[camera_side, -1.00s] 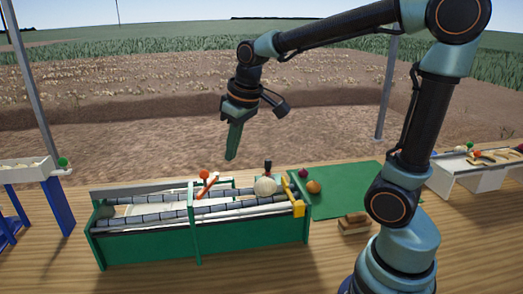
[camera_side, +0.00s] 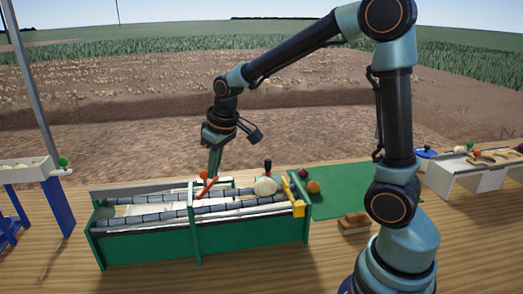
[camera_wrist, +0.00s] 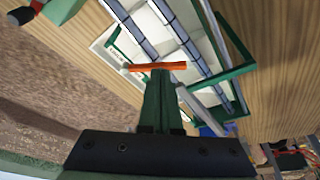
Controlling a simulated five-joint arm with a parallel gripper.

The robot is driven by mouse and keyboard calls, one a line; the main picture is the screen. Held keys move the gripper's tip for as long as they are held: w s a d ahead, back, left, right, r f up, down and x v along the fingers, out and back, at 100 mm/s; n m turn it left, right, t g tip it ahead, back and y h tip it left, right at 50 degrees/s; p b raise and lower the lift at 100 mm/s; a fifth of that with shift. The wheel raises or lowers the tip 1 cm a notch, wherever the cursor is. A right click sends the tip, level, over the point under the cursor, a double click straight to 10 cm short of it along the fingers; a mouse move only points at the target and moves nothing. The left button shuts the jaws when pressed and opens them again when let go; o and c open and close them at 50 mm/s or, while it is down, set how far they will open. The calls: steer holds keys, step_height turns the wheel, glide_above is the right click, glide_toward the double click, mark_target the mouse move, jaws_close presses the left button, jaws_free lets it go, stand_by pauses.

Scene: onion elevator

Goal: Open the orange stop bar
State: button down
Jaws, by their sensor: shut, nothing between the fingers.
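The orange stop bar (camera_side: 207,189) lies slanted over the rollers of the green elevator (camera_side: 150,247), near its middle post. A red-orange knob (camera_side: 203,174) stands beside it. In the wrist view the bar (camera_wrist: 172,65) runs crosswise right at the tips of my fingers. My gripper (camera_side: 214,176) is shut and empty, pointing down at the bar from behind. Its fingertips (camera_wrist: 160,73) hide part of the bar's near edge. I cannot tell whether they touch it.
A pale onion (camera_side: 265,187) sits on the rollers right of the bar, with a dark-topped post (camera_side: 268,166) behind it. A yellow part (camera_side: 298,208) is at the elevator's right end. A green mat (camera_side: 345,185) with an orange onion (camera_side: 313,187) lies further right.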

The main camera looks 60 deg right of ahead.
steer(key=shift+w+a+m, duration=0.6)
steer(key=shift+w+m, duration=0.2)
steer(key=shift+w, duration=0.05)
